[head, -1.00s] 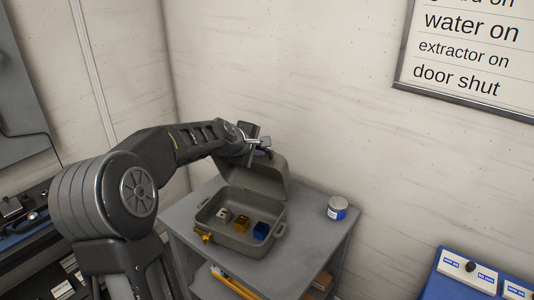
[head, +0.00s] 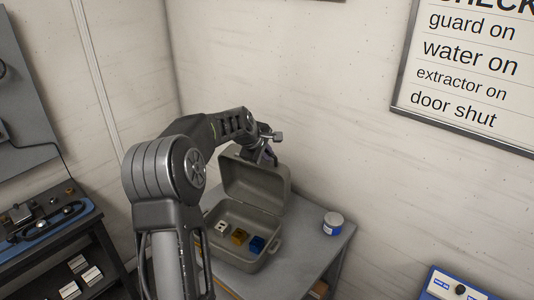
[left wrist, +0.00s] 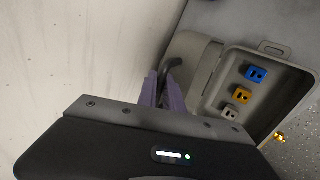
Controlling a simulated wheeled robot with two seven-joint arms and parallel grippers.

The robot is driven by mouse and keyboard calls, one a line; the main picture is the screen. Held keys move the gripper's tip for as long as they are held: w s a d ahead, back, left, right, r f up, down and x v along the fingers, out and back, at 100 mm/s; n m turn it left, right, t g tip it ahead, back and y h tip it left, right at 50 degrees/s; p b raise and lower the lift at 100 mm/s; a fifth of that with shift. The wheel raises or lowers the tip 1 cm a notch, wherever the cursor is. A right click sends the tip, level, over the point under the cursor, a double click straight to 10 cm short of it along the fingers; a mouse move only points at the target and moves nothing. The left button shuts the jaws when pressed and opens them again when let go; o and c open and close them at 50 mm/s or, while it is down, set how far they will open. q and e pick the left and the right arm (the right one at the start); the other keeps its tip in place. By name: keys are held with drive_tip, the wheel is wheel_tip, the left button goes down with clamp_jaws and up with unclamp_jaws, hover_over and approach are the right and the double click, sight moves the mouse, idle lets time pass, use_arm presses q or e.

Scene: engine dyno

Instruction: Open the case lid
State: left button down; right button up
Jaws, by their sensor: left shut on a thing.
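The grey case (head: 262,217) sits on a grey table with its lid (head: 256,184) swung up, standing open at the back. Its inside shows white, yellow and blue blocks. My left gripper (head: 268,157) is at the lid's top edge, shut on the lid. In the left wrist view, the purple-grey fingers (left wrist: 163,92) are by a dark curved handle-like part (left wrist: 173,66) beside the lid (left wrist: 188,62); the exact contact is partly hidden. My right gripper is not in view.
A small white and blue tin (head: 333,223) stands on the table (head: 310,255) right of the case. The wall (head: 330,90) is close behind the lid. A blue panel (head: 455,287) is at lower right, a workbench (head: 50,235) at left.

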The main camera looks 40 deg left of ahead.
use_arm(q)
drive_tip(key=c, duration=1.5)
unclamp_jaws()
drive_tip(key=shift+a, duration=0.1)
drive_tip(key=shift+s, duration=0.1)
drive_tip(key=shift+s+r, duration=0.2)
drive_tip(key=shift+r, duration=0.1)
drive_tip(key=b+v, duration=0.2)
drive_tip(key=v, duration=0.5)
